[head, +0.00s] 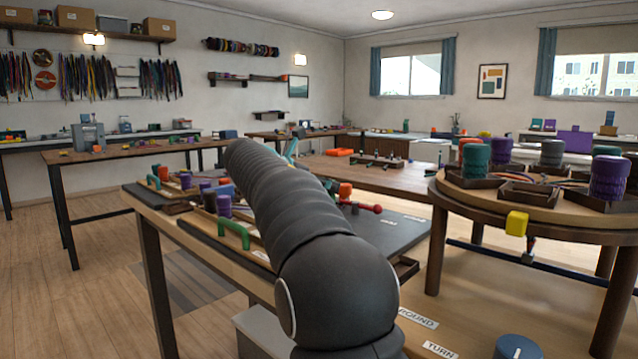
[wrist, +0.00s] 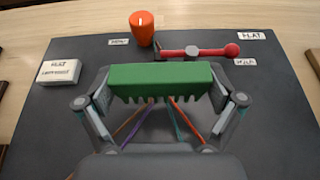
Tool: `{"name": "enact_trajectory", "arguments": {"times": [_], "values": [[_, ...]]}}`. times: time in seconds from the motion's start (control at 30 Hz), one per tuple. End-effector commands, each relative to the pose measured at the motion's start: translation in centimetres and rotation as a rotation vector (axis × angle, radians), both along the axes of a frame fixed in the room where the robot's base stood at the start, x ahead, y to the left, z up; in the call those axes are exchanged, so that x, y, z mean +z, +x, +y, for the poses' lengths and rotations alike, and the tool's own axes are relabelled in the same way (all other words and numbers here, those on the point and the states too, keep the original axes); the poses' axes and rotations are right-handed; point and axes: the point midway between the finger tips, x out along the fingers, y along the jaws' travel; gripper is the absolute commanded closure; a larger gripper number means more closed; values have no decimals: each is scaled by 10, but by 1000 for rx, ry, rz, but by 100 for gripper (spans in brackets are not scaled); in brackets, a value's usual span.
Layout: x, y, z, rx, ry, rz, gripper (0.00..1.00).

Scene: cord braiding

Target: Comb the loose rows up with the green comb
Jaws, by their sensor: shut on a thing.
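The green comb (wrist: 160,78) sits across the middle of the wrist view, its short teeth pointing down the picture. My gripper (wrist: 161,92) is shut on it, with one finger at each end of the comb. Several thin cords, orange, purple, teal and red (wrist: 180,121), run out from under the teeth towards the palm. Their rows cannot be made out behind the comb. In the head view my own dark arm covers the gripper, the comb and the cords.
In the wrist view, a red lever (wrist: 197,51) and an orange knob (wrist: 142,28) stand beyond the comb on the dark board (wrist: 55,120). A white labelled block (wrist: 60,72) is at left. A green handle (head: 234,232) and spools stand left of my arm.

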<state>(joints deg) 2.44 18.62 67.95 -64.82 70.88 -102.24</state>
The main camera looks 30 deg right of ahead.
Motion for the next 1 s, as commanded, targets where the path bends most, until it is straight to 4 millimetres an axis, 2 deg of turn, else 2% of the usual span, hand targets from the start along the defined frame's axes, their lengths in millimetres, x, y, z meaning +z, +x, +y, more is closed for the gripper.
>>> {"name": "enact_trajectory", "arguments": {"times": [0.03,0.63,1.0], "values": [[9,0,1,0,0,0,42],[51,-2,5,1,0,0,42],[52,-2,6,1,0,0,42]]}}
